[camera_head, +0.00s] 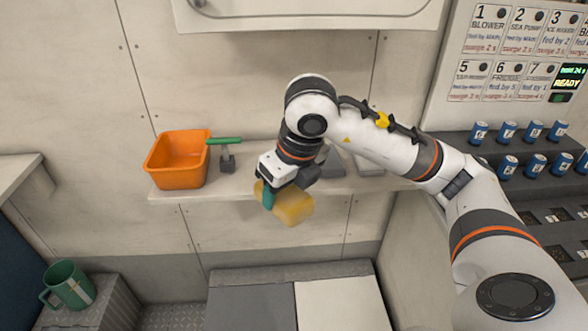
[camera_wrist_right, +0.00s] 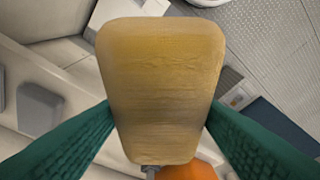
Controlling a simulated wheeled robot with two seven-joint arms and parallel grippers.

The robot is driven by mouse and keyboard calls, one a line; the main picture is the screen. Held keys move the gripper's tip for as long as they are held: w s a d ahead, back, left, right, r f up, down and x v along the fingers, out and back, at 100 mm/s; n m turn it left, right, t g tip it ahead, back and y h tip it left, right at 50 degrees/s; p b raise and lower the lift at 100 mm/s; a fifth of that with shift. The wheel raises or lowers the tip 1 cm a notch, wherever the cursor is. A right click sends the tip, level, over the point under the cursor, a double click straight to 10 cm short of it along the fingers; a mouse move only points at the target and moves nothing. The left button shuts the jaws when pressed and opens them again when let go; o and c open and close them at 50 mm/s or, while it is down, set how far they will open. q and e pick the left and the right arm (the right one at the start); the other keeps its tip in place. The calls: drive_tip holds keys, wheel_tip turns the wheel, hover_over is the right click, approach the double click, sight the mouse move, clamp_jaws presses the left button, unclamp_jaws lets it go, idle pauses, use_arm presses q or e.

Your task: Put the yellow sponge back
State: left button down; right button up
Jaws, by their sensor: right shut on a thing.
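The yellow sponge (camera_head: 292,206) is in my right gripper (camera_head: 268,196), just in front of the wall shelf's front edge. In the right wrist view the sponge (camera_wrist_right: 160,90) fills the middle, with a green finger of the right gripper (camera_wrist_right: 160,125) pressed on each side. An orange bin (camera_head: 178,160) stands at the left end of the shelf, left of the sponge. Its inside looks empty from the head view, though its bottom is partly hidden. My left gripper is not in view.
The shelf (camera_head: 225,188) also holds a green-handled tool (camera_head: 226,150) right beside the bin and grey blocks (camera_head: 333,163) behind my right arm. A green mug (camera_head: 68,284) stands on a box at lower left. Labelled panels and blue cylinders (camera_head: 507,130) are at right.

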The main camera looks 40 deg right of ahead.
drive_tip(key=shift+w+d+r+m+h, duration=0.1)
drive_tip(key=shift+d+m+h, duration=0.1)
drive_tip(key=shift+m, duration=0.4)
drive_tip(key=shift+d+r+m+h, duration=0.1)
drive_tip(key=shift+d+m+h, duration=0.1)
drive_tip(key=shift+m, duration=0.4)
drive_tip(key=shift+w+d+m, duration=0.15)
drive_tip(key=shift+d+m, duration=0.05)
drive_tip(key=shift+m, duration=0.1)
drive_tip(key=w+d+p, duration=0.1)
drive_tip(key=w+d, duration=0.2)
drive_tip(key=w, duration=0.2)
drive_tip(key=w+d+f+p, duration=0.1)
drive_tip(key=w+d+p, duration=0.1)
drive_tip(key=w, duration=0.4)
drive_tip(key=w+d+f+p, duration=0.1)
drive_tip(key=w+d+p, duration=0.1)
drive_tip(key=w+d, duration=0.3)
drive_tip(key=shift+w+f, duration=0.2)
drive_tip(key=shift+f, duration=0.05)
wheel_tip(320, 180, down, 4)
drive_tip(key=shift+r+p, duration=0.1)
drive_tip(key=shift+p, duration=0.7)
drive_tip(key=shift+w+d+p, duration=0.1)
drive_tip(key=shift+p, duration=0.2)
drive_tip(key=shift+w+f, duration=0.1)
drive_tip(key=shift+f, duration=0.25)
drive_tip(key=shift+f, duration=0.1)
